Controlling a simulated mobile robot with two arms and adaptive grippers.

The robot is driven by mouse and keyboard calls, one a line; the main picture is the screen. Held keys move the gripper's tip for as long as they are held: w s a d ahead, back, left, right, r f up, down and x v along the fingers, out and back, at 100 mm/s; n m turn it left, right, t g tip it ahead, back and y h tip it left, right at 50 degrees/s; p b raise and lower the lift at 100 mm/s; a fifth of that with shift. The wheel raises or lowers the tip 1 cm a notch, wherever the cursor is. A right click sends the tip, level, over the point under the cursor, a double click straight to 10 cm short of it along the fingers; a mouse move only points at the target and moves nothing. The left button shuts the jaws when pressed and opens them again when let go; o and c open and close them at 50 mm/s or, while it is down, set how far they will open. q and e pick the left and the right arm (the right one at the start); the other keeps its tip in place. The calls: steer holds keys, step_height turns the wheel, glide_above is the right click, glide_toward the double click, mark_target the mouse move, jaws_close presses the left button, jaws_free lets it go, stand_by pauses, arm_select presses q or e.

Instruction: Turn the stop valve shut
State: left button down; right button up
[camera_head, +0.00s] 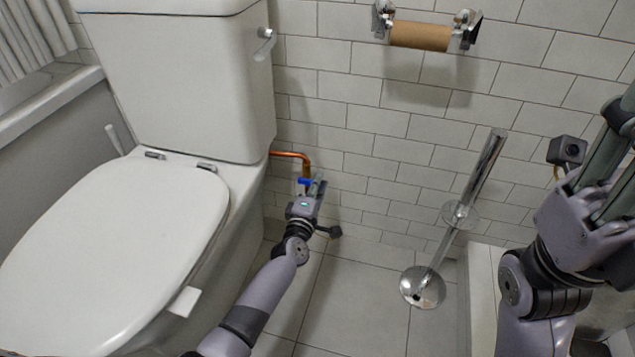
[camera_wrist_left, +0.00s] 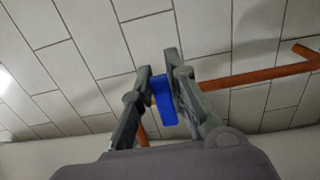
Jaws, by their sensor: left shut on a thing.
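The stop valve has a blue handle (camera_head: 304,181) on a copper pipe (camera_head: 293,155) that runs from the wall to the toilet tank. My left gripper (camera_head: 314,187) is at the valve, low by the tiled wall. In the left wrist view, the fingers of my left gripper (camera_wrist_left: 161,83) are shut on the blue handle (camera_wrist_left: 164,101), one on each side. The copper pipe (camera_wrist_left: 255,76) shows behind and to the right. My right gripper (camera_head: 612,160) is at the right edge, partly cut off, away from the valve; its opening is unclear.
The white toilet (camera_head: 110,240) stands close to the left of my left arm. A chrome stand (camera_head: 422,287) is on the floor to the right. A paper holder with a cardboard roll (camera_head: 420,36) is on the wall.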

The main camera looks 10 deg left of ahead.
arm_select(q)
steer(key=shift+f, duration=0.1)
stand_by(0.3)
steer(key=c, duration=1.6)
jaws_free()
steer(key=shift+o, duration=0.2)
steer(key=s, duration=1.2)
steer(key=shift+a, duration=0.15)
